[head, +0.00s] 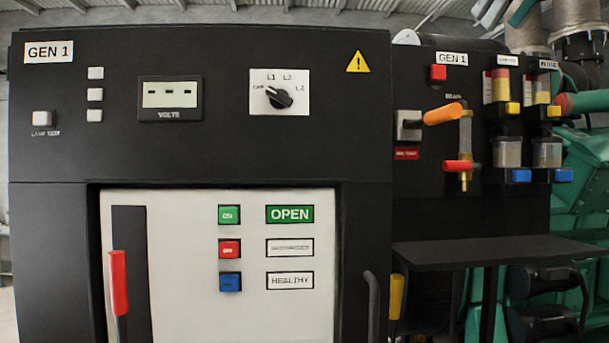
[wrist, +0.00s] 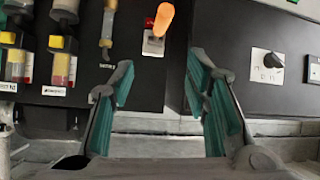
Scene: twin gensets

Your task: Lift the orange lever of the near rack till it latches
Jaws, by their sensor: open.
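The orange lever (head: 443,113) juts out to the right and slightly up from a grey switch plate (head: 409,125) on the GEN 1 rack, above a small red label. In the wrist view the orange lever (wrist: 163,18) is at the top centre, with part of its plate below it. My gripper (wrist: 160,72) is open and empty there, its green-padded fingers spread apart. The lever lies beyond the gap between the fingertips and shows no contact with them. My gripper does not show in the head view.
Right of the lever are a brass valve with a red handle (head: 458,166) and several filter bowls (head: 507,152). A dark shelf (head: 490,252) juts out below. Left is the black cabinet with a rotary selector (head: 279,97) and a red-handled white breaker panel (head: 180,270).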

